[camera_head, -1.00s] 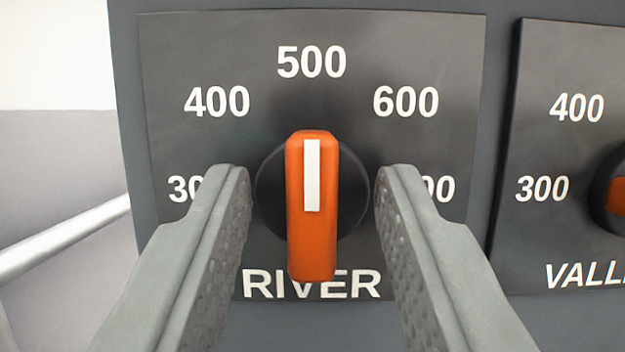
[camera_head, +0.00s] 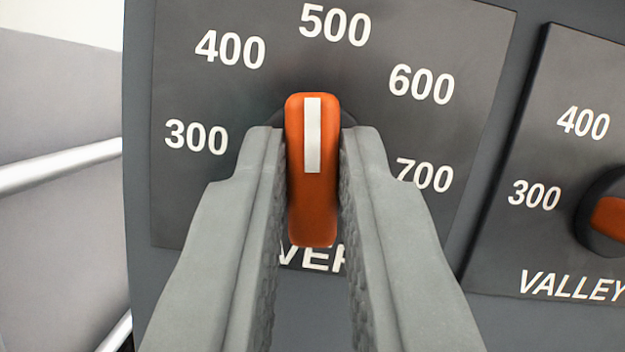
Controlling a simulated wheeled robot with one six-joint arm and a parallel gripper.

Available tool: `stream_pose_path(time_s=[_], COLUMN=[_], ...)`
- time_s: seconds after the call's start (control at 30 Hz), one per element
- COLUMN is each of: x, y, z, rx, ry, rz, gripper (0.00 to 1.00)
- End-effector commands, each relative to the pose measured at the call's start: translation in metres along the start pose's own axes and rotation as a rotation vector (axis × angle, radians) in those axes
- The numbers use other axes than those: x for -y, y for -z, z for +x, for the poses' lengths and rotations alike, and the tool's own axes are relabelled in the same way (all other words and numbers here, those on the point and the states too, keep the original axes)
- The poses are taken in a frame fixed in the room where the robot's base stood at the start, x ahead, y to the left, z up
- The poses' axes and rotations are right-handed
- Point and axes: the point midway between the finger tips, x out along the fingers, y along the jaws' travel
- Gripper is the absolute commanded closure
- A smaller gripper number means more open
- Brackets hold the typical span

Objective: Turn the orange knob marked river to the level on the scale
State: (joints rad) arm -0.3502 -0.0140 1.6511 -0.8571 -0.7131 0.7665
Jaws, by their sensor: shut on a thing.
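The orange knob (camera_head: 313,205) is a long bar with a white pointer line, on a black round base in the middle of the river panel (camera_head: 190,90). My gripper (camera_head: 313,150) is shut on the knob, one finger along each side. The scale reads 300, 400, 500, 600 and 700 around the knob. The white line points between 400 and 500, a little left of 500 and closer to it than to 400. The label RIVER below the knob is partly hidden by the fingers and the knob, as is most of the black base.
To the right is a second panel (camera_head: 540,110) marked VALLEY with its own orange knob (camera_head: 609,218), cut off by the picture edge. A pale rail (camera_head: 60,168) runs at the left beside the dark housing.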

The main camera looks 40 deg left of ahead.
Motion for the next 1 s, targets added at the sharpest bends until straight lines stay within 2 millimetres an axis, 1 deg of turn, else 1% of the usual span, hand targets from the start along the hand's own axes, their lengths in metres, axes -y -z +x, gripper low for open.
stream_pose_path(time_s=[0.4,0.6,0.8,1.0], x=[-0.0028,-0.0027,-0.003,-0.003], y=[-0.0002,0.0001,0.0001,-0.0002], z=[-0.0001,0.0001,0.0003,0.0001], rx=[0.001,0.0,0.001,0.001], ry=[0.132,0.184,0.217,0.233], rz=[-0.322,-0.444,-0.523,-0.561], gripper=[1.0,1.0,1.0,1.0])
